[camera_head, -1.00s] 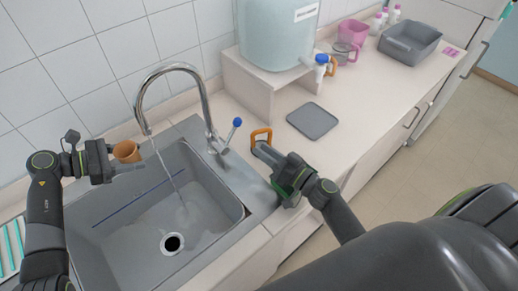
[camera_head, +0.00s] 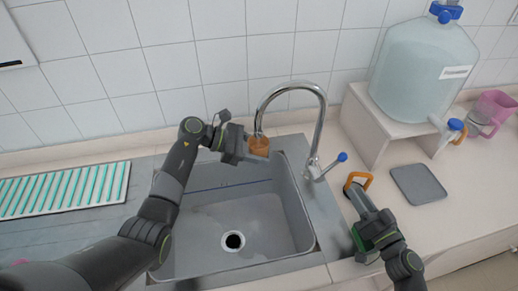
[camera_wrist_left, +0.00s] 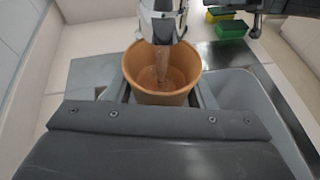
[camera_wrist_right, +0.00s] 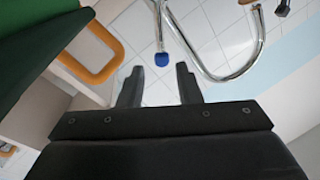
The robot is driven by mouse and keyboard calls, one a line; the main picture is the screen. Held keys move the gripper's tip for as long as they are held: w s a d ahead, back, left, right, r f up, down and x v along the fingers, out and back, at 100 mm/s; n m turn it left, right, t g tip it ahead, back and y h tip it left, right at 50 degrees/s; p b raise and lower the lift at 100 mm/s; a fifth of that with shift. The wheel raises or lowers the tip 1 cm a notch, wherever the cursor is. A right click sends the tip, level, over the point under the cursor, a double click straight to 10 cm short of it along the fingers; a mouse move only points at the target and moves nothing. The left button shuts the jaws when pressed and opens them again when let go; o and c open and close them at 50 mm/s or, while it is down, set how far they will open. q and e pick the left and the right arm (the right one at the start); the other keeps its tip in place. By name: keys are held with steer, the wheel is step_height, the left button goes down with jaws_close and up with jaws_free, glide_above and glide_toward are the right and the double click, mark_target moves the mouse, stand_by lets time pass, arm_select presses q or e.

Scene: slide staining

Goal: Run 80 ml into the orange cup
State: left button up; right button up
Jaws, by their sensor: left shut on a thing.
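The orange cup (camera_head: 259,146) is upright right under the spout of the curved tap (camera_head: 322,115). My left gripper (camera_head: 247,151) is shut on it, with a finger on each side. In the left wrist view a water stream falls into the cup (camera_wrist_left: 140,72); the level inside is hard to read. The blue-tipped tap lever (camera_head: 342,157) stands right of the spout. My right gripper (camera_head: 362,200) is open and empty at the counter right of the sink. In the right wrist view the lever's blue tip (camera_wrist_right: 162,60) shows beyond the open fingers.
The grey sink (camera_head: 205,255) lies below the cup. An orange loop (camera_head: 367,175) is close to my right gripper. A grey mat (camera_head: 418,184), a large water container (camera_head: 420,70) on a stand and a pink jug (camera_head: 490,108) are on the right. A striped drainer rack (camera_head: 60,190) is left.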

mark_target(329, 167)
arm_select(q)
steer(key=shift+o, duration=0.2)
